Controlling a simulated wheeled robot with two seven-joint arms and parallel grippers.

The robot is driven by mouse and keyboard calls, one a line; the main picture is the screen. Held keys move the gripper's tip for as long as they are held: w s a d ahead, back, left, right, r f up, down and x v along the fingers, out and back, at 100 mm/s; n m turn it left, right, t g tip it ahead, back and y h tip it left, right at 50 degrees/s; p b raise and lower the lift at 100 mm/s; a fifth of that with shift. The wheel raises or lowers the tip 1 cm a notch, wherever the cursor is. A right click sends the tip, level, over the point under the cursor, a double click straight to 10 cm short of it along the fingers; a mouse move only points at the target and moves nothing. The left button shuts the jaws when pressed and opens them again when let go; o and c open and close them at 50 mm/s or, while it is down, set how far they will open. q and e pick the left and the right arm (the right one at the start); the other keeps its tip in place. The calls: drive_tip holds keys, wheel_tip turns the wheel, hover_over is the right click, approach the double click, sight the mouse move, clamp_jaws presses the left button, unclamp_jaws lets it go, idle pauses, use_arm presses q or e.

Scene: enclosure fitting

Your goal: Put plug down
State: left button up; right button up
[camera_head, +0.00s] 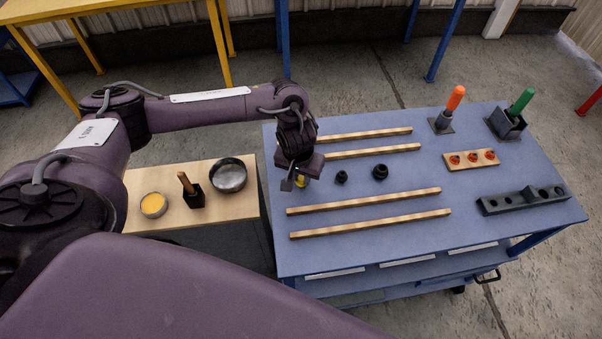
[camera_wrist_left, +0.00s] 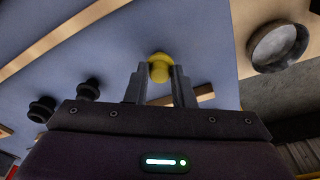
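My left gripper (camera_head: 294,182) points down over the left end of the blue table, beside the wooden strips. I cannot tell whether the plug touches the tabletop. Two black plugs (camera_head: 341,177) (camera_head: 380,172) stand on the table to the right of the gripper. My right gripper is not in view.
The blue table (camera_head: 470,240) carries several wooden strips (camera_head: 370,223), a dark block with holes (camera_head: 522,200), a board with red-orange rings (camera_head: 471,159), and orange (camera_head: 456,97) and green (camera_head: 522,101) handled tools. A wooden side table (camera_head: 226,208) holds a round pan (camera_head: 229,175) and a yellow-filled dish (camera_head: 153,205).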

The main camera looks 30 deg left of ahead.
sight(300, 181)
use_arm(q)
drive_tip(key=o, duration=0.3)
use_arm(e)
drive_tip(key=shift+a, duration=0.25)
use_arm(q)
drive_tip(key=shift+r, duration=0.1)
drive_tip(key=shift+r, duration=0.3)
drive_tip(key=r, duration=0.4)
drive_tip(key=shift+s+r, duration=0.25)
drive_tip(key=r+p, duration=0.1)
drive_tip(key=r, duration=0.3)
drive_tip(key=s+r+p, duration=0.1)
drive_tip(key=r, duration=0.2)
drive_tip(key=shift+d+p, duration=0.1)
drive_tip(key=shift+p, duration=0.25)
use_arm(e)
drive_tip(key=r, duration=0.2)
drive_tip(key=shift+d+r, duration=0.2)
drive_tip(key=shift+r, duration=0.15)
